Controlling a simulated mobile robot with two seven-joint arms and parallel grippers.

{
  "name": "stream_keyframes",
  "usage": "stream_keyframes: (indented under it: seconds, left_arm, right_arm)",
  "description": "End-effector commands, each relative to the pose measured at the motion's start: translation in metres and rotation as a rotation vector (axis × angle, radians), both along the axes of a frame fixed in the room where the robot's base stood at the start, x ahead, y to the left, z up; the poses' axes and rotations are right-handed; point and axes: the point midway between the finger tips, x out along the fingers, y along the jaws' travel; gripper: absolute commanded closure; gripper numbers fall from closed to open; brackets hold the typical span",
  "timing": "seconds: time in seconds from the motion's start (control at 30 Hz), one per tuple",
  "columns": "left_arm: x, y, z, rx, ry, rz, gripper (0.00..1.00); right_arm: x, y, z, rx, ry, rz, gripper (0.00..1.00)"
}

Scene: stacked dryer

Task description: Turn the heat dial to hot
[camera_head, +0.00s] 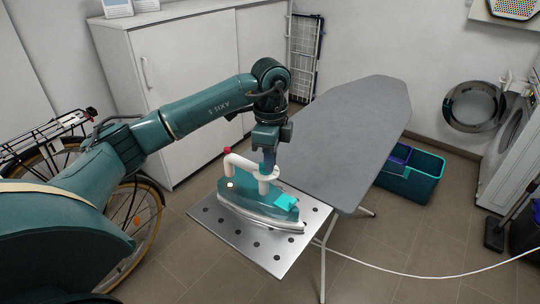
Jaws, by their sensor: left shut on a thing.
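A teal iron (248,206) with a white handle (240,161) stands on a perforated metal rest (238,238) at the end of the ironing board. A red button sits at the handle's rear top, and a turquoise piece (286,201) sits near the iron's front. My left gripper (268,167) points down from above, shut at the handle's front end. It is on a white round piece there that looks like the heat dial (274,174). The fingers partly cover this piece, and its marks and setting are too small to read. My right gripper is not in view.
The grey ironing board (352,130) stretches away behind the iron. A teal bin (412,172) stands to its right, and an open-door machine (511,145) is at the far right. A bicycle (140,215) stands at the left, before white cabinets (190,60). A white cord crosses the floor.

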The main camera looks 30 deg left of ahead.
Motion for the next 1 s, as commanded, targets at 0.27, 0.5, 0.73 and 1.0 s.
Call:
stream_keyframes:
  seconds: [0.27, 0.5, 0.73, 1.0]
  left_arm:
    - [0.0021, 0.0017, 0.0020, 0.001, -0.004, 0.132, 1.00]
    - [0.0024, 0.0017, 0.0015, 0.001, -0.004, 0.175, 1.00]
    - [0.0024, 0.0017, 0.0013, 0.001, -0.004, 0.179, 1.00]
    - [0.0023, 0.0016, 0.0012, 0.001, -0.003, 0.178, 0.85]
  right_arm:
    - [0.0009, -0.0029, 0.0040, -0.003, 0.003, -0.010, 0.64]
    - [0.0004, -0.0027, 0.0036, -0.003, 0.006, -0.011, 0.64]
    - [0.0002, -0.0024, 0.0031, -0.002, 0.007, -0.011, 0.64]
    - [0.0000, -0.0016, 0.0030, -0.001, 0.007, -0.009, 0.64]
